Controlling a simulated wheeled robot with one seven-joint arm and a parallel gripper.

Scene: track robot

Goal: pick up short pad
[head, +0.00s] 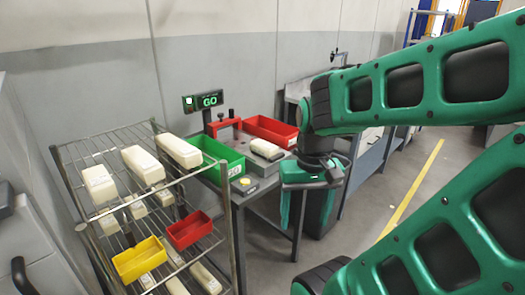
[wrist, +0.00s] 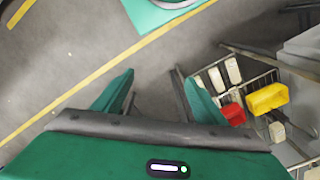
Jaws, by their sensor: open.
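Cream pads lie on the wire rack (head: 64,158) at the left of the head view. Its top shelf holds a left pad (head: 100,185), a middle pad (head: 143,164) and a right pad (head: 179,151). Another cream pad (head: 266,149) lies on the workbench. I cannot tell for sure which is the short pad. My gripper (head: 307,222) hangs to the right of the bench, fingers down, apart from all pads. In the wrist view my gripper (wrist: 158,88) is open, with bare floor between its fingers. Pads on the rack also show there, at the right.
A yellow bin (head: 139,260) and a red bin (head: 189,230) sit on a lower rack shelf. The bench carries a green bin (head: 220,158), a larger red bin (head: 270,130), a red clamp-like device (head: 222,124) and a GO display (head: 209,100). Floor at the right is clear.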

